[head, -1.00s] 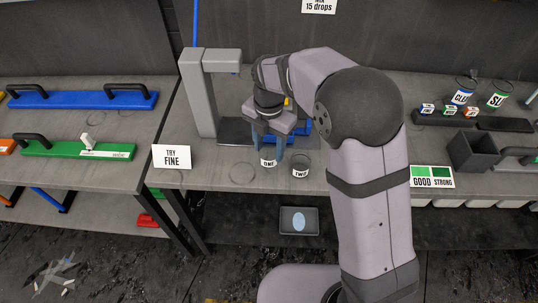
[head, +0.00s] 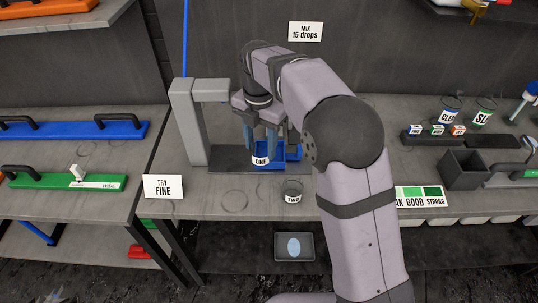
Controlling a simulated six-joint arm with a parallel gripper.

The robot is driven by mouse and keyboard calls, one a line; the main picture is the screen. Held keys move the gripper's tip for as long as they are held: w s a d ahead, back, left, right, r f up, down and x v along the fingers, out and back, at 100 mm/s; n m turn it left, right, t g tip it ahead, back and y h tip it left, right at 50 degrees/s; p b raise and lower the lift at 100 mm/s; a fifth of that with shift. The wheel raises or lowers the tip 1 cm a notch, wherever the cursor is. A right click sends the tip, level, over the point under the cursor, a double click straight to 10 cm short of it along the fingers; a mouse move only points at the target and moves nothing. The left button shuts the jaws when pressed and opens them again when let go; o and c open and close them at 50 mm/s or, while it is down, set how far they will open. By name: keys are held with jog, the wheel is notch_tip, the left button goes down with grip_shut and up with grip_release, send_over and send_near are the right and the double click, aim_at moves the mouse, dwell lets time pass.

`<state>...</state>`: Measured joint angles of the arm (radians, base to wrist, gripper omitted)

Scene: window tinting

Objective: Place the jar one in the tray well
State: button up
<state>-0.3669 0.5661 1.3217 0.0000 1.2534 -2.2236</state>
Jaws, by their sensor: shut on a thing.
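Jar one (head: 260,160), a small clear jar with a white "ONE" label, is between the fingers of my gripper (head: 263,145). My gripper points down and is shut on the jar. The jar shows at the blue tray (head: 293,152), overlapping its left part. I cannot tell whether the jar touches the tray floor or hangs just above it. The tray's well is largely hidden by the jar, fingers and arm.
Jar two (head: 292,191) stands on the bench just in front of the tray. A grey stand (head: 188,120) rises left of my gripper. A "TRY FINE" card (head: 163,186) stands at the front left. An empty ring mark (head: 235,198) lies on clear bench.

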jog(key=w+d+p, duration=0.2)
jog(key=w, duration=0.7)
jog(key=shift+w+d+r+p, duration=0.25)
jog(key=shift+r+p, duration=0.15)
jog(key=shift+f+p, duration=1.4)
jog(key=shift+f, duration=3.6)
jog(key=shift+f, duration=0.2)
jog(key=o, duration=1.2)
jog(key=shift+r, duration=0.1)
notch_tip(320, 180, up, 12)
jog(key=shift+r+b, duration=0.1)
jog(key=shift+b, duration=1)
